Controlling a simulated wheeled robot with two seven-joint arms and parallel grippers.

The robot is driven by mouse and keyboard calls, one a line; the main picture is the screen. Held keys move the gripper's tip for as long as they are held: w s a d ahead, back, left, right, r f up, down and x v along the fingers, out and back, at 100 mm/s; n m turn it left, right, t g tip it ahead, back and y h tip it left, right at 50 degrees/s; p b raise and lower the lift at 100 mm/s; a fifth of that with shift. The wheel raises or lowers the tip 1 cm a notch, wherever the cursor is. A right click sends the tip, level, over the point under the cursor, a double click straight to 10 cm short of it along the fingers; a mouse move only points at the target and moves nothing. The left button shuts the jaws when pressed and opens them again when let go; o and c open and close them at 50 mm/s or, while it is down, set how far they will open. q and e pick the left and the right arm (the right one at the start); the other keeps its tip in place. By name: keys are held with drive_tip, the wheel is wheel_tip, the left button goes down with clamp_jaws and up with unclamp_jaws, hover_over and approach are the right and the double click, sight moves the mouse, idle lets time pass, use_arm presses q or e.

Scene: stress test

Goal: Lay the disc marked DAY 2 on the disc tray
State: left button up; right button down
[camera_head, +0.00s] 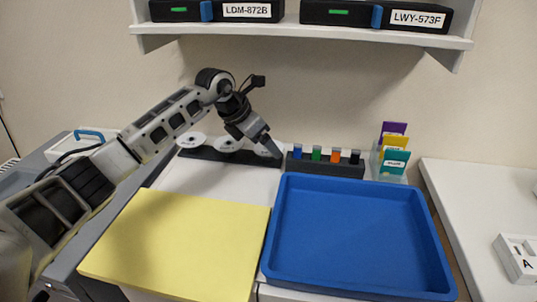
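Three pale discs with dark centres stand in a dark rack (215,157) at the back: a left disc (191,140), a middle disc (222,144) and a right disc (263,149). Their markings are too small to read, so I cannot tell which is DAY 2. My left gripper (270,151) points down at the right disc and covers part of it. I cannot tell whether its fingers grip the disc. A large empty blue tray (350,235) lies at the front right; no other tray for discs is evident. My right gripper is not in view.
A flat yellow sheet (180,245) lies left of the blue tray. A dark block (325,168) with several coloured items stands behind the tray, beside coloured cards (395,150). A shelf (300,29) with labelled black boxes hangs above.

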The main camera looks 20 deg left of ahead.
use_arm(q)
drive_tip(key=shift+w+d+f, duration=0.2)
drive_tip(key=shift+w+f, duration=0.15)
drive_tip(key=shift+f, duration=0.25)
drive_tip(key=c, duration=0.6)
wheel_tip(320, 180, up, 4)
drive_tip(key=p, duration=0.2)
drive_tip(key=shift+f+p, duration=0.1)
drive_tip(key=shift+p, duration=0.2)
drive_tip(key=shift+f, duration=0.15)
